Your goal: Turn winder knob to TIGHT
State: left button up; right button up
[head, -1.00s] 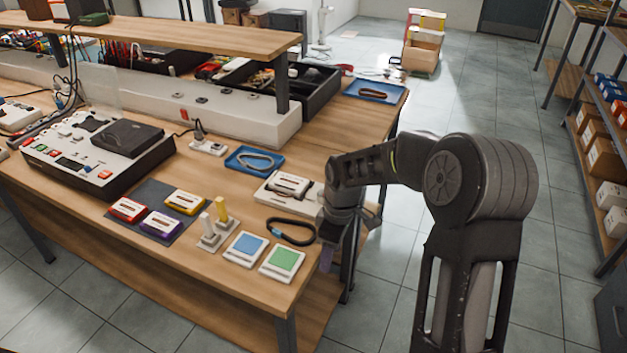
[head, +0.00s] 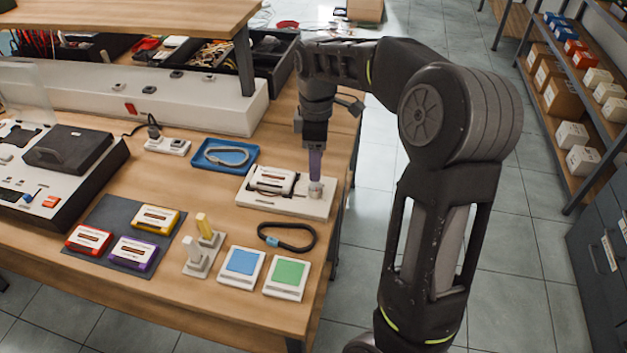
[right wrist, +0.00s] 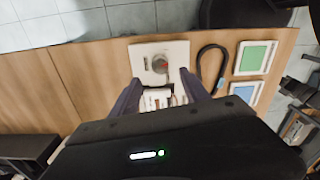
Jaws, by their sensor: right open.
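The winder (head: 258,197) is a pale flat plate on the table's right end, with a white cassette lying on it. Its round grey knob (head: 315,190) stands at the plate's right end. In the right wrist view the knob (right wrist: 160,64) shows a reddish mark on top; any lettering is too small to read. My right gripper (head: 315,174) points down just above the knob. In the right wrist view its open fingers (right wrist: 160,77) stand on either side of the knob's line, empty. I cannot tell whether they touch it. My left gripper is not in view.
A blue tray with a grey loop (head: 248,166) lies left of the winder. A black band (head: 286,248) and blue and green square pads (head: 286,277) lie in front. Cassettes on a dark mat (head: 110,214) and a deck (head: 70,150) are further left.

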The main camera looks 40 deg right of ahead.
aim_at(316, 186)
jog(key=shift+f, duration=3.95)
grip_shut()
